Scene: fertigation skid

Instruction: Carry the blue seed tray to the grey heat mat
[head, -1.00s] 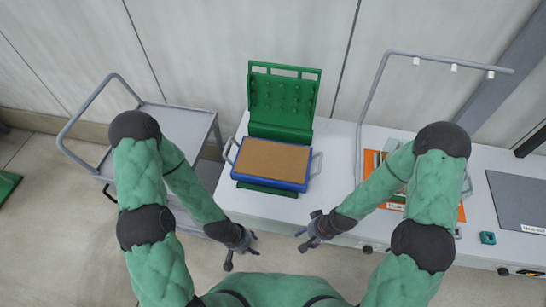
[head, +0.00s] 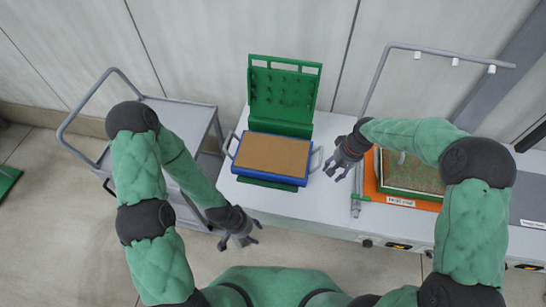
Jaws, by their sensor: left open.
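The blue seed tray (head: 271,178), filled level with brown material, sits on the bench in front of a green upright plate. It has a grey handle at each side. My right gripper (head: 333,174) is just right of the tray's right handle, its fingers apart and empty. My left gripper (head: 246,240) is open and empty, in front of the bench and below the tray in the picture.
A green dibber-like plate (head: 283,95) with a base stands behind the tray. A grey cart (head: 185,125) stands left.

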